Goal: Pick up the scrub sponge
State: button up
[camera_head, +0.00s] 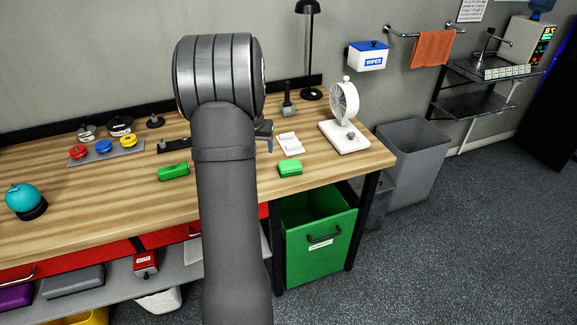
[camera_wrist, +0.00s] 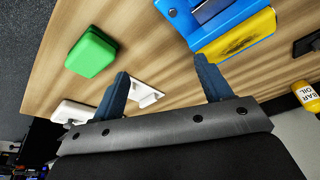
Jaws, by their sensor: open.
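No object is plainly labelled a scrub sponge. A green rounded block (camera_wrist: 90,53) lies at the left of the wrist view; it also shows near the workbench's right front edge (camera_head: 289,167). At the top of the wrist view is a blue item (camera_wrist: 215,18) with a yellow, dark-marked slab (camera_wrist: 240,36); my arm hides that spot in the head view. I cannot tell which is the sponge. My gripper (camera_wrist: 160,67) is open with nothing between its blue fingers. The green block is beyond the left finger, the yellow slab beyond the right.
A white item (camera_wrist: 148,95) lies on the bench near the left finger. A white fan (camera_head: 345,115) stands at the right. Another green block (camera_head: 174,172) is left of my arm. A yellow-labelled bottle (camera_wrist: 307,96) is at the wrist view's right. Bare wood separates the blocks.

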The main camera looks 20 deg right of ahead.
aim_at(290, 163)
jog(key=s+d+r+m+g+h, duration=0.35)
jog(key=r+m, duration=0.55)
jog(key=m, duration=0.4)
jog(key=x, duration=1.1)
jog(key=a+x, duration=0.1)
jog(key=x, duration=0.5)
jog(key=shift+s+d+f, duration=0.15)
jog(key=shift+s+f, duration=0.1)
jog(key=shift+f, duration=0.15)
jog(key=c, duration=1.1)
